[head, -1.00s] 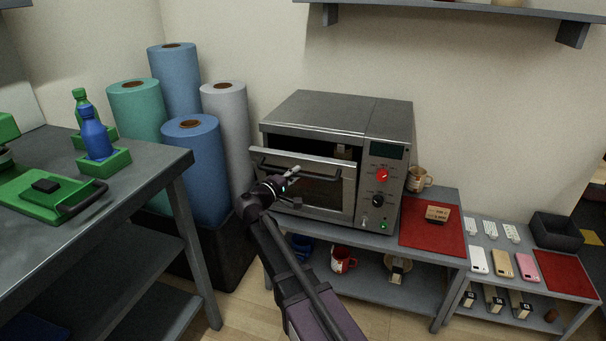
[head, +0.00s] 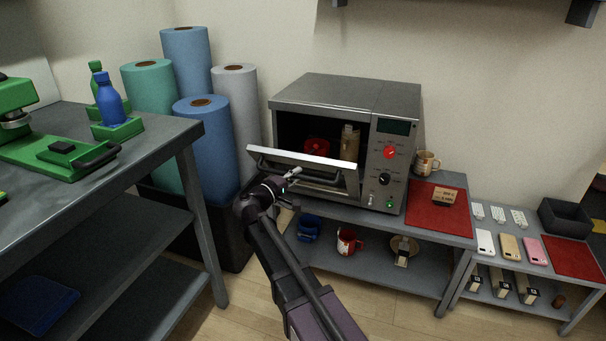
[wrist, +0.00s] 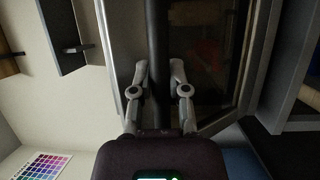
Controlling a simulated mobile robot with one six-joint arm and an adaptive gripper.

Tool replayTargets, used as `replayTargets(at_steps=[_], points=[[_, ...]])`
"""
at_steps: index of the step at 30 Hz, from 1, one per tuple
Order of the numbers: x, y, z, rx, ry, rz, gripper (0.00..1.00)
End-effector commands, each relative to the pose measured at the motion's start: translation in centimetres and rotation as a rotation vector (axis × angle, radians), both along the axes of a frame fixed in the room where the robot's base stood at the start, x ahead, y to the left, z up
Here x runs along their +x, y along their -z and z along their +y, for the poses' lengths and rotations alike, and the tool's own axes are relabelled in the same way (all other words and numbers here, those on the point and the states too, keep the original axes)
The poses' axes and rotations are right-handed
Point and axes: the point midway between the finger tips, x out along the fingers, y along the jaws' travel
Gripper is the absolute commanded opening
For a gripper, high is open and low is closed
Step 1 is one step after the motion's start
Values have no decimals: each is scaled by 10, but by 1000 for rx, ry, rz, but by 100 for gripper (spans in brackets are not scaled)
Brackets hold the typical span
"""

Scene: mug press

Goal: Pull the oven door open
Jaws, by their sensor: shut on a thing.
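The grey oven (head: 345,92) stands on the low grey table. Its door (head: 303,158) is hinged at the bottom and tilted part way down toward me, with the cavity showing above its top edge. My gripper (head: 292,175) is at the front of the door, shut on the dark bar handle (head: 325,182). In the wrist view, the two fingers (wrist: 158,72) lie on either side of the dark handle bar (wrist: 157,30). Inside the oven are a red item (head: 317,148) and a tan-brown item (head: 349,142). The handle stretch between my fingers is partly hidden.
A patterned mug (head: 427,163) and a red mat (head: 424,223) are right of the oven. Blue (head: 308,228) and red (head: 348,241) mugs sit on the shelf below. A grey workbench (head: 160,150) and tall rolls (head: 205,145) are at left.

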Motion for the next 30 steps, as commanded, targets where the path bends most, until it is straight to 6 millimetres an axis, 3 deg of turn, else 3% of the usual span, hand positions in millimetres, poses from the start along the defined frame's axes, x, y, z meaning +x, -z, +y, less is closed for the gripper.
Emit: replayTargets(at_steps=[18,30], points=[[-42,71,20,-8,-10,-2,0],[-60,120,26,-7,-7,-2,0]])
